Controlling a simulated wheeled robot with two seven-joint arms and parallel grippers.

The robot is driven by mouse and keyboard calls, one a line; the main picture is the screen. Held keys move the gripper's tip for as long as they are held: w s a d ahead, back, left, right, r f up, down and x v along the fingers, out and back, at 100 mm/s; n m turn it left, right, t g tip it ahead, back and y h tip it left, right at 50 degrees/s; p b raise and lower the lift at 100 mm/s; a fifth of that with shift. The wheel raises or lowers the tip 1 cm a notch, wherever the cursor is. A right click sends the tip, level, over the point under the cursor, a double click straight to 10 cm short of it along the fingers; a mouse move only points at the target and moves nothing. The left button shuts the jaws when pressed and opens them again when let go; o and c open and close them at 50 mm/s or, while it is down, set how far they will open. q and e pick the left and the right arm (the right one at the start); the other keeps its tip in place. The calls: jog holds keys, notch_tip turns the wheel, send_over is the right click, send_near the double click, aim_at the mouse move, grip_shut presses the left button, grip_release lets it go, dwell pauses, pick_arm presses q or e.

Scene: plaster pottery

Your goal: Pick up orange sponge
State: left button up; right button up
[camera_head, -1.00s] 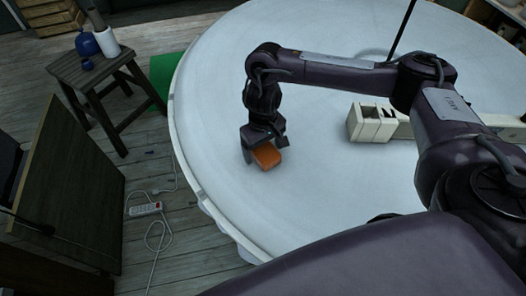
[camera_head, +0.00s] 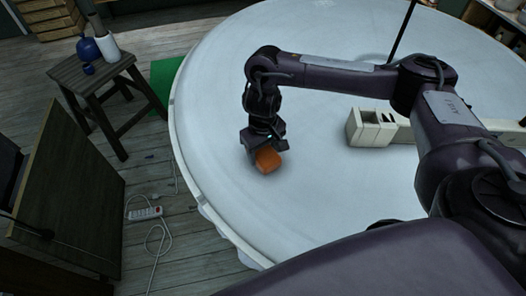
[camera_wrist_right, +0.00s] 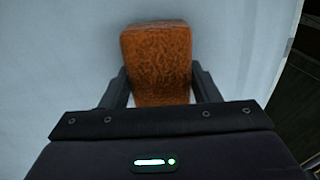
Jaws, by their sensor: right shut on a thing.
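The orange sponge (camera_head: 268,161) is on or just above the round white table (camera_head: 225,195), near its left edge; I cannot tell whether it touches the surface. My right gripper (camera_head: 266,152) reaches down over it with its fingers on either side. In the right wrist view the sponge (camera_wrist_right: 157,60) sits between the two fingers of my right gripper (camera_wrist_right: 160,88), which press its sides, and its far end sticks out beyond them. My left gripper is not in view.
A white box-like holder (camera_head: 370,128) stands on the table to the right of the gripper. A wooden stool (camera_head: 95,80) with a blue vase (camera_head: 88,48) stands at the left. A power strip (camera_head: 145,213) lies on the floor. The table around the sponge is clear.

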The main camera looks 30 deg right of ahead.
aim_at(263, 151)
notch_tip(263, 151, up, 19)
jog(key=p, duration=0.4)
jog(key=shift+r, duration=0.2)
